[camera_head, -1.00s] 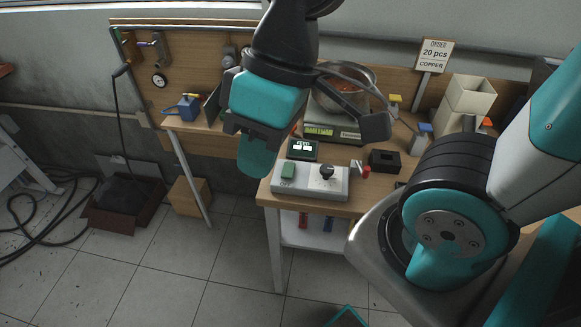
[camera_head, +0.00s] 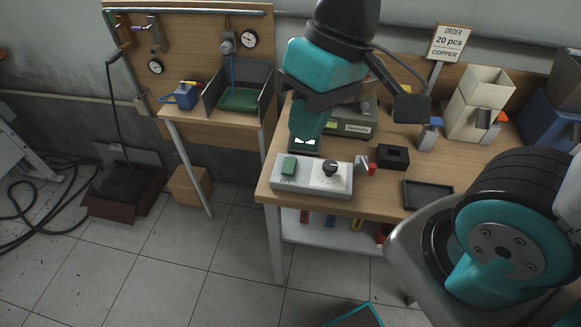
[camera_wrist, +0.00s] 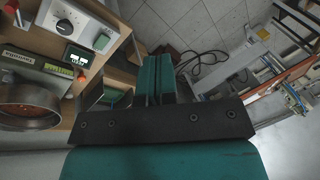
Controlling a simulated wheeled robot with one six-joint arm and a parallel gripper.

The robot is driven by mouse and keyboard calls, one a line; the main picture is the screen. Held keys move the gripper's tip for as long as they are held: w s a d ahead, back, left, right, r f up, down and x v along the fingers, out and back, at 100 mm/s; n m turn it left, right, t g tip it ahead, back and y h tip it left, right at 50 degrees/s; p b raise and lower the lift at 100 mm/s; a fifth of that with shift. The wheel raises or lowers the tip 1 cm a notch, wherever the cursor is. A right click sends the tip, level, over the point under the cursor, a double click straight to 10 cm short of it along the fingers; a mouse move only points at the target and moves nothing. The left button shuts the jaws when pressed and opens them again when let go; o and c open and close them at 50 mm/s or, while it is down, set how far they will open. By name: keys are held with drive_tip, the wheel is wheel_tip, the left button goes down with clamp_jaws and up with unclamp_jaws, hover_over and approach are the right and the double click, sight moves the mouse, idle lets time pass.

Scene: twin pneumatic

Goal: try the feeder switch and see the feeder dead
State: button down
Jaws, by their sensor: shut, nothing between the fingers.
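The grey control box (camera_head: 312,186) stands at the bench's front left edge. It bears a green rocker switch (camera_head: 289,166) with OFF lettered below it and a black knob (camera_head: 331,168) on a white dial. In the wrist view the green switch (camera_wrist: 102,42) and dial knob (camera_wrist: 66,26) show clearly. A small lit display (camera_wrist: 78,57) stands behind the box; my fingers partly cover it in the head view. My gripper (camera_head: 305,132) is shut and empty, pointing down above and behind the box, apart from the switch. A round metal bowl (camera_wrist: 28,110) shows in the wrist view.
A scale (camera_head: 352,122) stands behind the box. A side table holds a green tray (camera_head: 240,99) and a blue device (camera_head: 187,96).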

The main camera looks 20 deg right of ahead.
sight(289, 174)
drive_tip(key=w+d+f+m+h+b, duration=0.3)
drive_tip(key=w+d+f+m+b, duration=0.1)
drive_tip(key=w+f+m, duration=0.7)
drive_tip(key=w+f, duration=0.2)
drive_tip(key=w, duration=0.2)
drive_tip(key=shift+d+m+h, duration=0.2)
drive_tip(key=shift+m+h, duration=0.1)
drive_tip(key=shift+m, duration=0.1)
drive_tip(key=shift+f, duration=0.15)
wheel_tip(289, 174, down, 14)
drive_tip(key=shift+p, duration=0.65)
drive_tip(key=shift+f, duration=0.2)
drive_tip(key=shift+r+p, duration=0.55)
drive_tip(key=shift+r, duration=0.25)
